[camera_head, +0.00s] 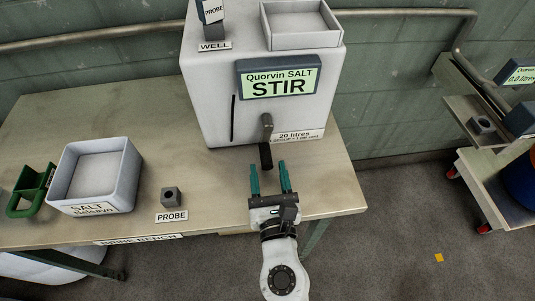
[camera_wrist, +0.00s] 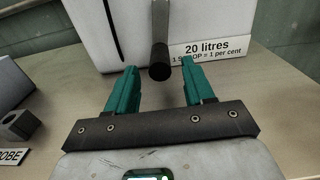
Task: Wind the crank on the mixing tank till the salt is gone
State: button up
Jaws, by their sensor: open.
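The mixing tank (camera_head: 215,95) is a white box on the bench, with a screen (camera_head: 278,83) reading "Quorvin SALT STIR". Its crank (camera_head: 266,152) hangs on the front face, with a dark grip pointing down and outward. My gripper (camera_head: 270,177) is open and empty, just in front of the crank grip. In the wrist view the crank grip (camera_wrist: 160,62) shows between and beyond the two teal fingers of my gripper (camera_wrist: 158,82), apart from both. The inside of the tank and any salt in it are hidden.
A white salt tub (camera_head: 125,180), a green scoop (camera_head: 28,192) and a grey probe holder (camera_head: 171,196) stand on the bench (camera_head: 130,110) to the left. A "WELL" holder with a probe (camera_head: 212,14) and a tray (camera_head: 300,40) top the tank. A cart (camera_head: 478,165) stands right.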

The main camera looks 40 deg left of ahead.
aim_at(268, 147)
jog(key=shift+x, duration=2.3)
grip_shut()
